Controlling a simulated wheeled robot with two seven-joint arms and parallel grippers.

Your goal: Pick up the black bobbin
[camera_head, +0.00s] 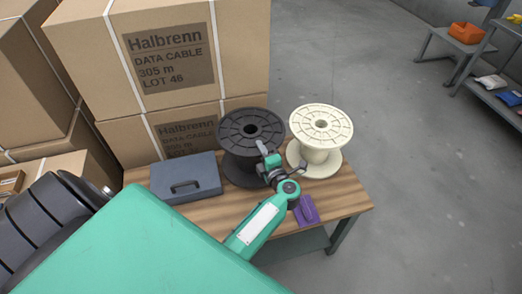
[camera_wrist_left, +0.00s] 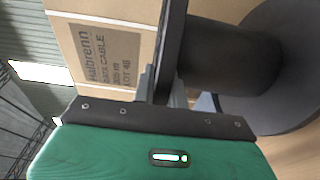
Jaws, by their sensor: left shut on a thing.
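The black bobbin (camera_head: 238,130) stands upright at the back of the wooden table (camera_head: 345,200), left of a cream bobbin (camera_head: 322,122). My left gripper (camera_head: 266,157) is at the front right of its top flange. In the left wrist view, the black bobbin's flange (camera_wrist_left: 172,40) shows edge-on between the fingers of my left gripper (camera_wrist_left: 163,88), which is shut on it. The bobbin's core (camera_wrist_left: 230,55) and other flange (camera_wrist_left: 290,70) are to the right. I cannot tell whether its base touches the table. My right gripper is not in view.
A blue-grey case (camera_head: 185,178) lies left of the black bobbin. A purple object (camera_head: 306,211) lies near the table's front edge. Stacked cartons (camera_head: 160,55) rise behind the table. A shelf with bins (camera_head: 465,45) stands at the far right, with open floor between.

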